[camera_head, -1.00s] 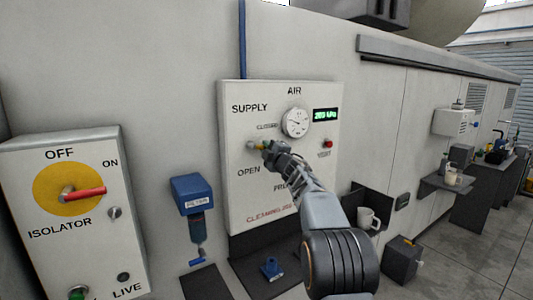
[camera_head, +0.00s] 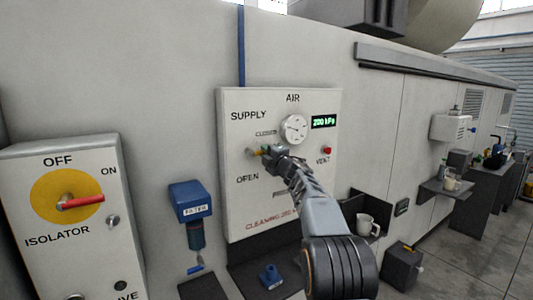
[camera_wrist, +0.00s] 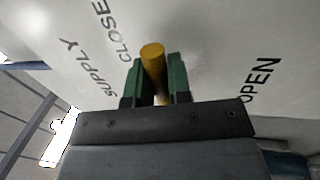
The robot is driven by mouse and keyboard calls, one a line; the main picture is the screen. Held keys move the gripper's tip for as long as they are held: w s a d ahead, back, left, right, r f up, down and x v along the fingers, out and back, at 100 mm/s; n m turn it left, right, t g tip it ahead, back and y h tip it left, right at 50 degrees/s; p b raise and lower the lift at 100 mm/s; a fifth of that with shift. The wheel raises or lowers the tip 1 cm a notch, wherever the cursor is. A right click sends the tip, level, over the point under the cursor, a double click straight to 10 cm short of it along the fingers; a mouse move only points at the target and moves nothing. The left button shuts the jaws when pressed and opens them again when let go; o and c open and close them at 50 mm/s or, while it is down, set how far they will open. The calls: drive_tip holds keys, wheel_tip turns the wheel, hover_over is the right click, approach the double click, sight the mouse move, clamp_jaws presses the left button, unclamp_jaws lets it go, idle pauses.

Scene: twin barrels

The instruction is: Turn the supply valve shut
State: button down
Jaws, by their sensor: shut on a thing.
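The supply valve's yellow handle (camera_wrist: 153,58) stands between the green-padded fingers of my gripper (camera_wrist: 155,80) in the wrist view. My gripper (camera_head: 268,152) is shut on this handle. In the head view the valve (camera_head: 254,151) shows at the left of the AIR panel (camera_head: 240,205), between the CLOSED and OPEN labels. The handle points to the right, roughly level, and its outer part is hidden by my gripper. A round gauge (camera_head: 294,129) sits above right of the valve. The green display (camera_head: 324,122) appears to read 200 kPa.
The isolator box (camera_head: 60,250) with a red handle (camera_head: 83,201) is at the left. A blue filter (camera_head: 191,200) hangs beside the panel. A red vent button (camera_head: 327,151) is right of my gripper. A white mug (camera_head: 366,224) stands in a dark holder at lower right.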

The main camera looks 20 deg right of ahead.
drive_tip(key=c, duration=1.1)
unclamp_jaws()
drive_tip(key=shift+a, duration=0.1)
drive_tip(key=shift+s, duration=0.1)
drive_tip(key=shift+s+f+b, duration=0.1)
drive_tip(key=shift+s+b, duration=0.2)
drive_tip(key=b+v, duration=0.5)
drive_tip(key=v, duration=0.8)
